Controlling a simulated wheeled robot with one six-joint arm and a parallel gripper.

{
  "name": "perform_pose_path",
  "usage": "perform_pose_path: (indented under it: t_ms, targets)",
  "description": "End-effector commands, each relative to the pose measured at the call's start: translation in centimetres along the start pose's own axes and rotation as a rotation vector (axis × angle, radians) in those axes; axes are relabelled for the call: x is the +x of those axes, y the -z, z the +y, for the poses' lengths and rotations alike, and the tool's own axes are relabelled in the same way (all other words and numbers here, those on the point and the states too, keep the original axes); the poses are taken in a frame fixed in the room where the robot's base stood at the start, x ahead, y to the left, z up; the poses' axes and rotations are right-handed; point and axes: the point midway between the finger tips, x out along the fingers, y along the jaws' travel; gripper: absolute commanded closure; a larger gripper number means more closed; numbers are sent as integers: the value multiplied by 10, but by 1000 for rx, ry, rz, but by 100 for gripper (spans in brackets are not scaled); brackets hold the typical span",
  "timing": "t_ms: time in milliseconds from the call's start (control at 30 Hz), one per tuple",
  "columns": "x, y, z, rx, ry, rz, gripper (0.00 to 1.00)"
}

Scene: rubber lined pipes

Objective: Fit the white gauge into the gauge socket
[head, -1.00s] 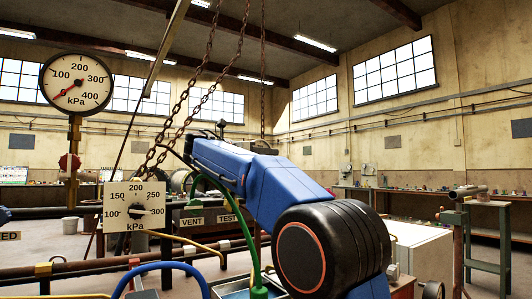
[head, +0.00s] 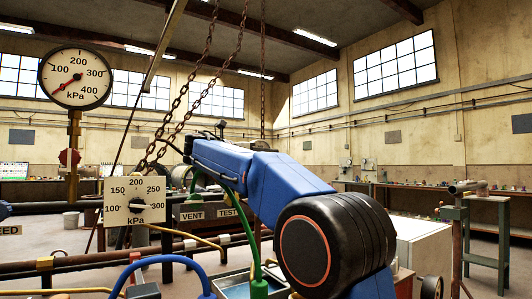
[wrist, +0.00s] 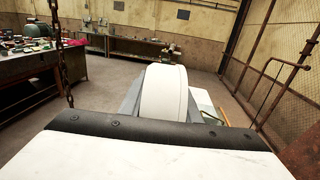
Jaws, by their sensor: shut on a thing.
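In the wrist view a white, drum-shaped body, which I take to be the white gauge (wrist: 166,95), sits between the grey fingers of my gripper (wrist: 167,103). The gripper is shut on it. Its face is turned away, and its lower end is hidden behind the dark-edged white housing in the foreground. In the head view my blue arm hides the gripper and the held gauge. I cannot make out the gauge socket in either view.
A black-rimmed dial gauge (head: 75,76) stands on a brass pipe at the left. A knob panel (head: 134,201) stands below it, near VENT (head: 191,214) and TEST signs. Chains (head: 202,85) hang mid-view. A green vise stand (head: 487,235) is at the right.

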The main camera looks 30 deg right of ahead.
Motion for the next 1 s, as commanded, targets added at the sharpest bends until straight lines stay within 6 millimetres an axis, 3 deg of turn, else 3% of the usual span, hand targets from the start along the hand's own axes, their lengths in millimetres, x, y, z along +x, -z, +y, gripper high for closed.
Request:
perform_pose_path:
  t_ms: [400,433,500,833,1000]
  targets:
    - [0,7,-1,2,0,-1,100]
    - [0,7,-1,2,0,-1,63]
    - [0,7,0,2,0,-1,49]
    - [-2,8,0,0,0,0,49]
    - [-17,8,1,0,-3,0,49]
